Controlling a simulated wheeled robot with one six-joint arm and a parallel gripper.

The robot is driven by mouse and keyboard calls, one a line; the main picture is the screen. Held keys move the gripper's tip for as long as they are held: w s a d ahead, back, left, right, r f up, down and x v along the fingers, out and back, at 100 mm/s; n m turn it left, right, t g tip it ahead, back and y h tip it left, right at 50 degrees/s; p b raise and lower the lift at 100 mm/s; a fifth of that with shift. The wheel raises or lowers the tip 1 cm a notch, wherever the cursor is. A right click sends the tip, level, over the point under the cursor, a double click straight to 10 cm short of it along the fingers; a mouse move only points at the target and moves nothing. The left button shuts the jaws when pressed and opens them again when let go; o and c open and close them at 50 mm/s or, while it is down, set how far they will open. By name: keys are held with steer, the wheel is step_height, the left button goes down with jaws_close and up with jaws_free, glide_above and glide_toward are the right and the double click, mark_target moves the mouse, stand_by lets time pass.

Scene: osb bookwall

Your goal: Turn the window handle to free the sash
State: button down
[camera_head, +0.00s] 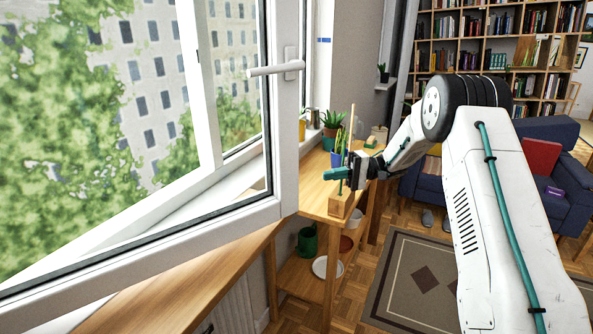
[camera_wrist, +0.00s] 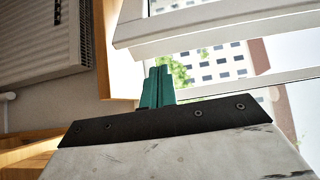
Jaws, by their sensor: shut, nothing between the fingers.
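The white window handle (camera_head: 276,68) sits on the right stile of the white sash (camera_head: 286,150) and its lever points left, about level. The sash stands swung into the room, away from the window frame. My gripper (camera_head: 328,174), with green fingers, is shut and empty. In the head view it appears below and right of the handle, clear of it, over the wooden side table. In the wrist view the shut fingers (camera_wrist: 157,72) show in front of a white window member (camera_wrist: 220,32); the handle is not seen there.
A wooden side table (camera_head: 312,196) with potted plants (camera_head: 332,124), a pencil cup (camera_head: 338,158) and a wooden block (camera_head: 345,203) stands beside the sash. A wooden sill (camera_head: 190,280) runs below it.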

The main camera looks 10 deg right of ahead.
steer(key=a, duration=1)
steer(key=shift+s, duration=0.3)
